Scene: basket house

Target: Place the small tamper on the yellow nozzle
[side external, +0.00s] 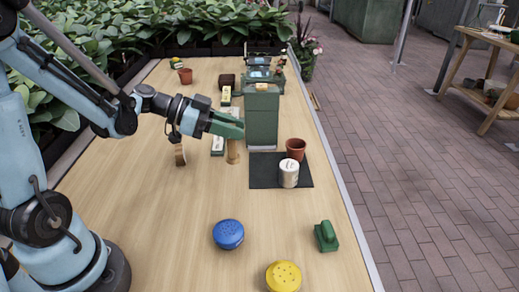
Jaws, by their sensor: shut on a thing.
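My gripper (238,126) reaches over the middle of the table with its green fingers shut. A pale wooden upright piece (233,152), which looks like the small tamper, is at the fingertips; its upper part is hidden by them. I cannot tell whether its lower end touches the table. The yellow nozzle (284,277), a round cap with small holes, lies holes up at the near edge of the picture, well below and right of my gripper. A similar blue nozzle (229,234) lies up and left of it.
A green block with a handle (326,236) lies near the right edge. A tall green box (262,120) stands behind. A wooden round piece (180,154) stands left. The table between mat and nozzles is clear.

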